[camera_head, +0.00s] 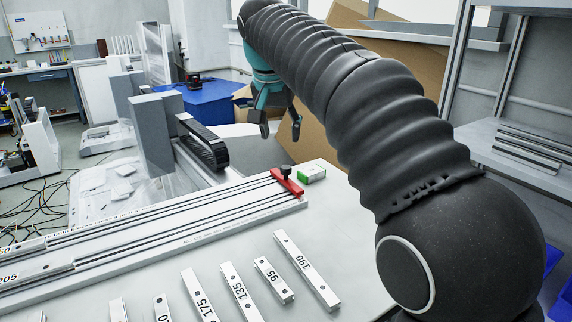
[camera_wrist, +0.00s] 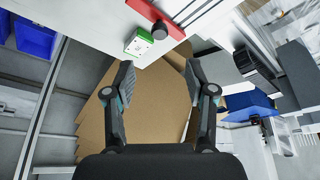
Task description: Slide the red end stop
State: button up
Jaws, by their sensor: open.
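The red end stop (camera_head: 287,182) with a black knob lies across the far right end of the grooved rail (camera_head: 180,232) on the table. In the wrist view, the red end stop (camera_wrist: 155,14) shows at the top, partly cut off, with its black knob (camera_wrist: 160,30). My gripper (camera_head: 278,125) is open and empty, beyond the table's far edge and above the end stop's height. It does not touch the end stop. In the wrist view my gripper (camera_wrist: 160,78) has its two fingers spread, with cardboard behind them.
A small green and white box (camera_head: 312,174) sits right beside the end stop, also visible in the wrist view (camera_wrist: 139,42). Several numbered metal bars (camera_head: 306,270) lie on the near table. A black cable chain (camera_head: 203,143) stands left of my gripper. Brown cardboard (camera_head: 318,120) leans behind.

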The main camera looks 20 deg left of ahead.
aim_at(286, 167)
jog(key=b+x, duration=0.1)
jog(key=x, duration=1)
jog(key=shift+w+f+b, duration=0.1)
jog(key=shift+f+b, duration=0.05)
jog(key=shift+b, duration=0.15)
jog(key=shift+d, duration=0.1)
grip_shut()
